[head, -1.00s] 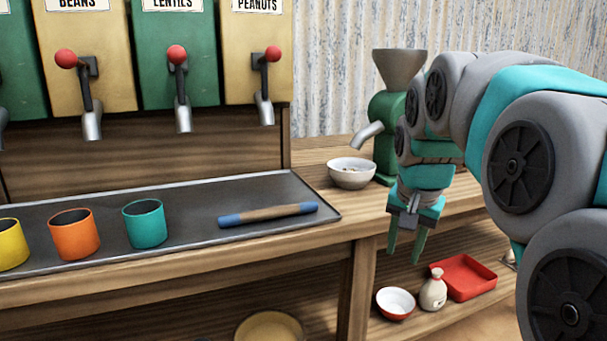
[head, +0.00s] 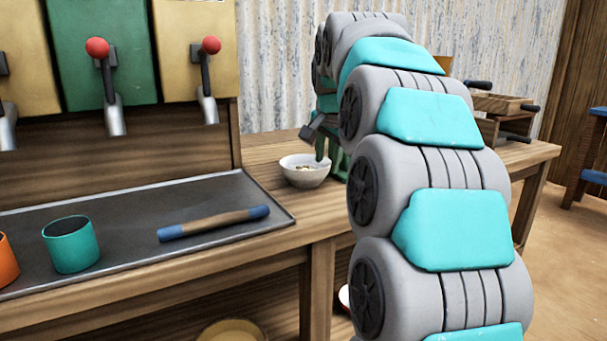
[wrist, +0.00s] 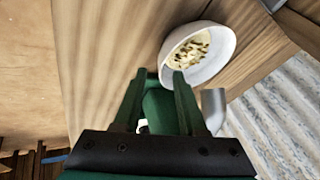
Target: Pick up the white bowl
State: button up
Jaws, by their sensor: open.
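The white bowl (head: 305,171) stands upright on the wooden counter, right of the metal tray. In the wrist view the bowl (wrist: 224,58) holds pale contents with dark bits. My gripper (wrist: 158,75) is open, its two green fingers apart. One fingertip overlaps the near edge of the bowl in the wrist view; I cannot tell whether it touches. In the head view my gripper (head: 322,150) is at the bowl's right side, mostly hidden behind my arm. Nothing is seen held between the fingers.
A green grinder with a spout (wrist: 215,108) stands close beside the bowl, mostly hidden by my arm in the head view. A teal cup (head: 71,246) and a rolling pin-like rod (head: 214,223) are on the tray (head: 140,222). Dispensers stand at the back left.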

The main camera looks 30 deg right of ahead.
aim_at(323, 168)
jog(key=x, duration=0.4)
jog(key=shift+w+a+f, duration=0.1)
jog(key=shift+w+f, duration=0.1)
jog(key=shift+w, duration=0.15)
grip_shut()
dwell(1.1)
